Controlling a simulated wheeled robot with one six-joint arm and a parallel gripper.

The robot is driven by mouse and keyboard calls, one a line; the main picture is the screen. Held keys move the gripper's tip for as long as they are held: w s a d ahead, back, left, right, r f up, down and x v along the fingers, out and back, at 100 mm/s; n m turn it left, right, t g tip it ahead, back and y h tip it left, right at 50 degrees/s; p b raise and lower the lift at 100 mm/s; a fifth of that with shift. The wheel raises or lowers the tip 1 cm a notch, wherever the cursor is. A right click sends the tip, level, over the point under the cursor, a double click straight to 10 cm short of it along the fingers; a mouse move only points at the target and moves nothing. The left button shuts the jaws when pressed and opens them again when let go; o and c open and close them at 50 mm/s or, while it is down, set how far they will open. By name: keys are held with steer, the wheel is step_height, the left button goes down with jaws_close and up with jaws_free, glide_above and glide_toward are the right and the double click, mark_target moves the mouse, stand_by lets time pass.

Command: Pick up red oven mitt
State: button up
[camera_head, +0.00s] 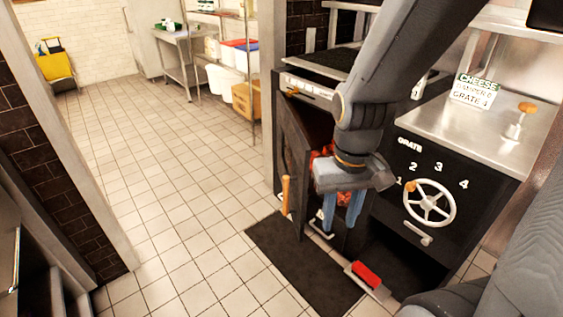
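A small red item (368,275) lies low in front of the black oven, on or around a pale flat metal piece at the edge of the dark floor mat. It is the only thing here that could be the red oven mitt, but its shape is too small to be sure. My gripper (340,217) points down in front of the oven opening, above and left of the red item and apart from it. Its two blue-grey fingers are spread, with nothing visible between them. My arm hides part of the oven.
The oven door (293,160) stands open, with a wooden handle (286,195) sticking out; orange-red glowing pieces (316,162) show inside. A handwheel (430,204) is on the oven front at right. The dark mat (290,262) lies below. Tiled floor at left is clear.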

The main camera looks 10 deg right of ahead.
steer(key=shift+o, duration=0.2)
stand_by(0.3)
steer(key=o, duration=0.4)
